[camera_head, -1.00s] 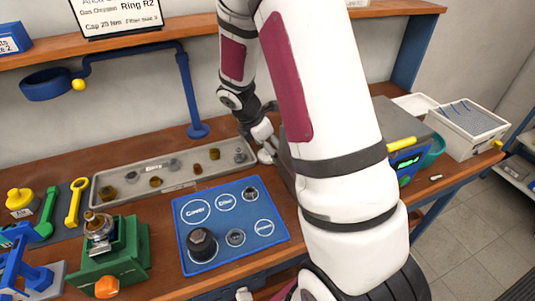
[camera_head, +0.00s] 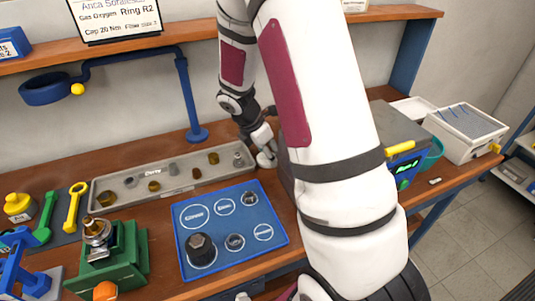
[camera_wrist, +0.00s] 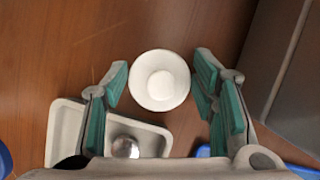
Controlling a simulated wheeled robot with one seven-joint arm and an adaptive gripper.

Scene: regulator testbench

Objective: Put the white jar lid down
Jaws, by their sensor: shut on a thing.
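The white jar lid (camera_wrist: 160,80) is round with a raised knob in its middle. In the wrist view it sits between the teal pads of my gripper (camera_wrist: 160,85), over the brown wooden bench (camera_wrist: 75,40). My gripper is shut on it. In the head view my gripper (camera_head: 266,156) is low at the back of the bench, just right of the grey parts tray (camera_head: 120,198). My arm hides part of that area. I cannot tell whether the lid touches the bench.
The grey tray holds several small metal parts. A blue tray (camera_head: 208,257) with labelled circles lies in front. A grey box-shaped device (camera_head: 395,125) stands right, with a white bin (camera_head: 463,133) beyond. Bare wood shows around the lid in the wrist view.

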